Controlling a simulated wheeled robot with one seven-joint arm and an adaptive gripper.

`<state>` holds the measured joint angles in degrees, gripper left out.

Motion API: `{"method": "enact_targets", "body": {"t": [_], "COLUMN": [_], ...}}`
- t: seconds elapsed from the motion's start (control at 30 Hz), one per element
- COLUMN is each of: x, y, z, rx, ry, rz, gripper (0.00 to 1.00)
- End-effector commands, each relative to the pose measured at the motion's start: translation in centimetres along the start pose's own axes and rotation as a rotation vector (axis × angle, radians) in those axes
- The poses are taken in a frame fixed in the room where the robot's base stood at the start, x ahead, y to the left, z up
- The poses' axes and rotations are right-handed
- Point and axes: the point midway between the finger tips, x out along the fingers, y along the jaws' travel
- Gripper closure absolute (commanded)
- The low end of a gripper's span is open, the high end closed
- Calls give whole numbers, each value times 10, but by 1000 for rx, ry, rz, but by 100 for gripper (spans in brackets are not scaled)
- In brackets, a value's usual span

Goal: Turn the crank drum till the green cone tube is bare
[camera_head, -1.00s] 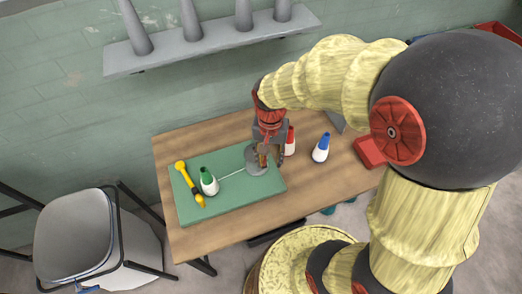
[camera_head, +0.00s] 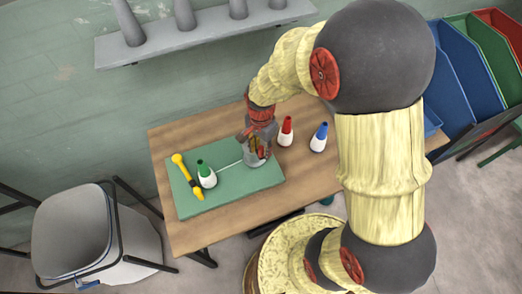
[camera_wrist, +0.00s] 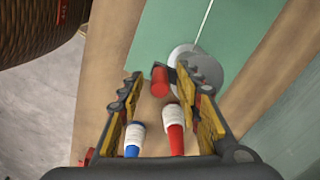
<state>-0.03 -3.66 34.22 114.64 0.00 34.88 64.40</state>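The green cone tube (camera_head: 206,175) stands on the green board (camera_head: 234,194), its lower part wrapped in white yarn and its top bare green. A pale thread runs from it to the crank drum, mostly hidden by my gripper in the head view. In the wrist view the drum (camera_wrist: 203,69) is a grey disc with the thread leading away from it. Its red crank handle (camera_wrist: 160,82) shows between my fingers, with gaps on both sides. My gripper (camera_wrist: 158,72) is open; it is over the drum in the head view (camera_head: 257,158).
A red cone tube (camera_head: 286,132) and a blue cone tube (camera_head: 319,138), both with white yarn, stand on the wooden table (camera_head: 215,233) beside the board. A yellow tool (camera_head: 187,177) lies at the board's left. A shelf (camera_head: 205,34) with grey cones hangs behind.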

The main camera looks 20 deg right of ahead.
Motion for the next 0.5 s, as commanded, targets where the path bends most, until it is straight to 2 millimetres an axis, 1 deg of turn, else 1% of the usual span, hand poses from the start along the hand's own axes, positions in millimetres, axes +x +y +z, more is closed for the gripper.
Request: {"method": "enact_targets", "body": {"t": [0.03,0.13,0.4,0.5], "x": [5,9,10,10], "y": [0,0,0,0], "z": [0,0,0,0], "rx": [0,0,-1,-1], "ry": [0,1,1,1], "rz": [1,-2,-2,-2], "gripper": [66,66,66,71]}}
